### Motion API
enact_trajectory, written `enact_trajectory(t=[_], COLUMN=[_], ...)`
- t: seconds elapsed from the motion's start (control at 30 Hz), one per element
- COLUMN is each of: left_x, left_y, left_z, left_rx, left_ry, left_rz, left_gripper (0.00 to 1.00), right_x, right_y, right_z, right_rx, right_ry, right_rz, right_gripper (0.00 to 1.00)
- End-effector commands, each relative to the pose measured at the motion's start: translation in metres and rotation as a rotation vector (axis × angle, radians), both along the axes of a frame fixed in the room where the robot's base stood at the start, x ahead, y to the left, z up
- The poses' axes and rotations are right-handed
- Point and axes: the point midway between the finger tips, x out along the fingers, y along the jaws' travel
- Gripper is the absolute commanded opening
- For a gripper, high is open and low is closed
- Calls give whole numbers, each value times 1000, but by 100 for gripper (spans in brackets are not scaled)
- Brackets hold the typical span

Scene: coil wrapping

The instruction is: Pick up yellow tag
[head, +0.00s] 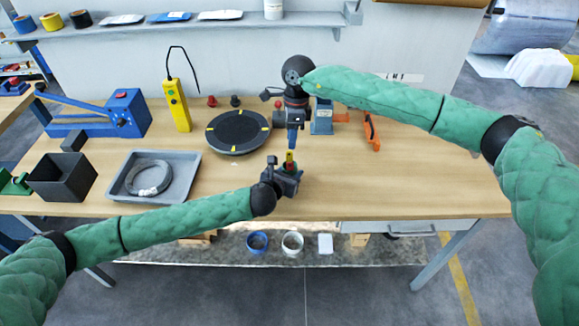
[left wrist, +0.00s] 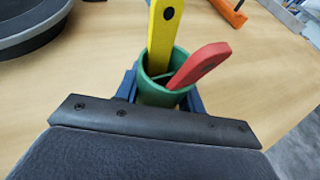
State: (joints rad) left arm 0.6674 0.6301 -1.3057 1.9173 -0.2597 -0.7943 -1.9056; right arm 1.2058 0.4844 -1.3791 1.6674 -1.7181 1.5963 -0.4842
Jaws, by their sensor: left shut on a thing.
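The yellow tag (left wrist: 164,35) stands upright in a small green cup (left wrist: 158,97), with a hole near its top. A red tag (left wrist: 200,66) leans to the right in the same cup. My left gripper (left wrist: 160,90) is shut on the green cup, one blue finger on each side. In the head view, the yellow tag (head: 290,156) sticks up from the cup, just below my right gripper (head: 292,140). The right gripper points down; its fingers overlap in this view, so their opening is unclear. No tag shows clearly between them.
A round black turntable (head: 238,131) lies left of the grippers. A grey tray (head: 187,181) with a coil, a dark bin (head: 62,177) and a yellow device (head: 177,105) stand farther left. An orange tool (head: 371,131) lies right of the grippers. The table's right side is clear.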

Motion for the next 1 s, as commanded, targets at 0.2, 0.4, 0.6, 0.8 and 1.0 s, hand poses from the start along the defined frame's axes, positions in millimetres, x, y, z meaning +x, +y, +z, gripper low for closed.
enact_trajectory(t=[0.2, 0.4, 0.6, 0.8, 1.0], left_x=[0, 0, 0, 0, 0], left_y=[0, 0, 0, 0, 0], left_z=[0, -1, 0, 0, 0], left_rx=[0, 0, 0, 0, 0], left_ry=[1, 1, 1, 1, 1], left_rz=[0, 0, 0, 0, 0], left_gripper=[17, 17, 17, 17, 17], right_x=[-2, -5, -8, -8, -8], right_y=[1, 5, 7, 7, 7], right_z=[-13, -36, -58, -59, -59], right_rx=[-1, 0, -1, -1, -1], right_ry=[-1, 1, 0, -1, -1], right_rz=[0, 0, -1, -1, -1], right_gripper=[31, 31, 31, 31, 0])
